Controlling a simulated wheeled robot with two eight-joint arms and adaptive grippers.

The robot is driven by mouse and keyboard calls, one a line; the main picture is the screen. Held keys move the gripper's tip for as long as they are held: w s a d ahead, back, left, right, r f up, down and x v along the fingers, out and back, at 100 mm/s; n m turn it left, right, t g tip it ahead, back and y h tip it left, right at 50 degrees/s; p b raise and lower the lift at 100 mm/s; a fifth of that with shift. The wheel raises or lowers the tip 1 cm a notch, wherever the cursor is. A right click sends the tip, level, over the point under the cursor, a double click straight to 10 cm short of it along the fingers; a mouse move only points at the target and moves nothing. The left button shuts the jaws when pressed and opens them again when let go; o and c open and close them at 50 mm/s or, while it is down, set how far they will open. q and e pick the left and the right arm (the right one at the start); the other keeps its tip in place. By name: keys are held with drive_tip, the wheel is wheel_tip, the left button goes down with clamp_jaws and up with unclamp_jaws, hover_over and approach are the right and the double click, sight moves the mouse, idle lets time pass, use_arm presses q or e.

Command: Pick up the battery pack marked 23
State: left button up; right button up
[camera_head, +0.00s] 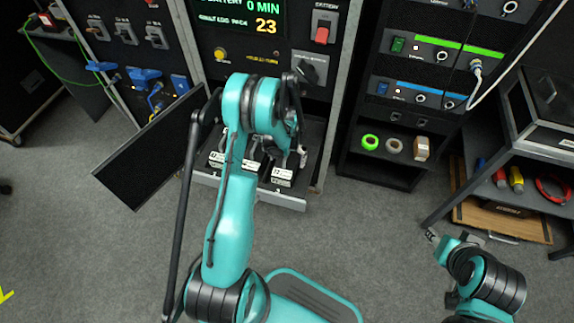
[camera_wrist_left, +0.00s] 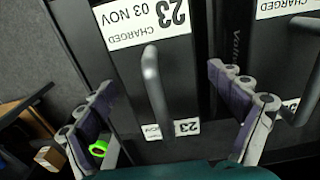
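The battery pack marked 23 (camera_wrist_left: 130,72) fills the middle of the left wrist view, a dark box with upside-down white labels reading 23 and CHARGED 03 NOV. Its grey bar handle (camera_wrist_left: 155,85) stands between the spread fingers of my left gripper (camera_wrist_left: 160,88). The gripper is open, with a gap on both sides of the handle. In the head view my left gripper (camera_head: 284,150) is over the pulled-out battery drawer (camera_head: 282,199), and my arm partly hides the packs. My right arm shows at the lower right; its gripper (camera_head: 436,238) is too unclear to judge.
A second pack (camera_wrist_left: 285,60) sits beside pack 23. An open door panel (camera_head: 150,160) stands left of the drawer. A rack (camera_head: 375,174) with tape rolls stands to the right. The grey floor in front is clear.

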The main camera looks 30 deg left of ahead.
use_arm(q)
drive_tip(key=c, duration=1.8)
drive_tip(key=shift+r, duration=0.2)
